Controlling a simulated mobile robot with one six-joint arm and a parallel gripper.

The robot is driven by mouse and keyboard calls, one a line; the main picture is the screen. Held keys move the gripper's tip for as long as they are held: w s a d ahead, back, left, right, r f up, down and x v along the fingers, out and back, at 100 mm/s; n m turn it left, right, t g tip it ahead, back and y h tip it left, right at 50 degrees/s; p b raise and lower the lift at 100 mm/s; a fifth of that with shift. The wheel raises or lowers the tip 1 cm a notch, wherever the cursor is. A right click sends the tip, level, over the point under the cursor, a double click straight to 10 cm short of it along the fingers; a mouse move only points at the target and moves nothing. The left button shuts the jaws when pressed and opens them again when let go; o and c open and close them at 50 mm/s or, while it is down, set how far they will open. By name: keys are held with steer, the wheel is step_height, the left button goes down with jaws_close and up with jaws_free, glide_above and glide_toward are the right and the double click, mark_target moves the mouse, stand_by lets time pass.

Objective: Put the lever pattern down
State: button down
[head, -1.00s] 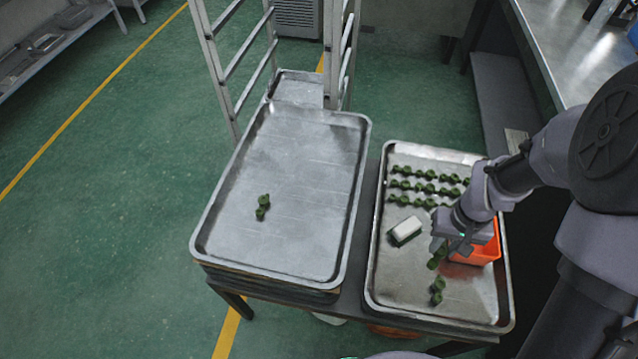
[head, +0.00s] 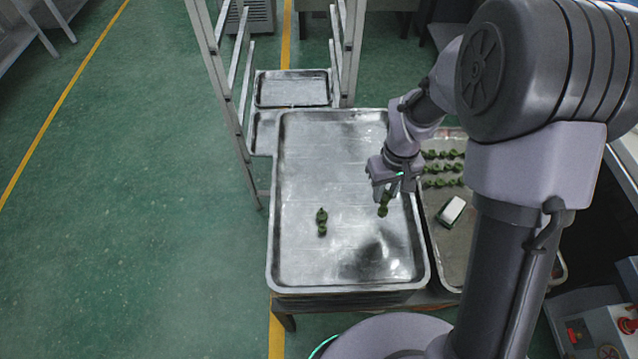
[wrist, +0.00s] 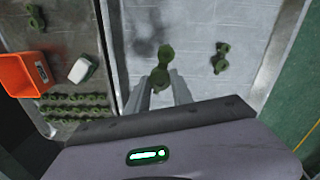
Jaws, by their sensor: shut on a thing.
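My gripper (head: 386,190) is shut on a green lever pattern (head: 384,205) and holds it above the right part of the left tray (head: 300,265). In the wrist view the held lever pattern (wrist: 161,72) sits at the tips of the gripper fingers (wrist: 160,88). A shadow falls on the tray near it, and the pattern looks clear of the metal. Another green lever pattern (head: 321,222) lies on the same tray, to the left of the held one. It also shows in the wrist view (wrist: 220,58).
The right tray (head: 437,240) holds rows of green patterns (head: 443,168) and a white block (head: 452,211). A rack (head: 215,90) stands behind. Most of the left tray is bare.

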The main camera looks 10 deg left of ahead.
mark_target(365, 217)
steer(key=a+f+b, duration=0.1)
steer(key=f, duration=0.2)
steer(key=a+f+n+b, duration=0.1)
steer(key=f, duration=0.3)
steer(key=a+f+n+b, duration=0.1)
steer(key=f, duration=0.3)
steer(key=shift+f, duration=0.1)
steer(key=shift+f+b, duration=0.2)
steer(key=shift+b, duration=0.2)
steer(key=c, duration=1.1)
jaws_free()
steer(key=shift+r, duration=0.1)
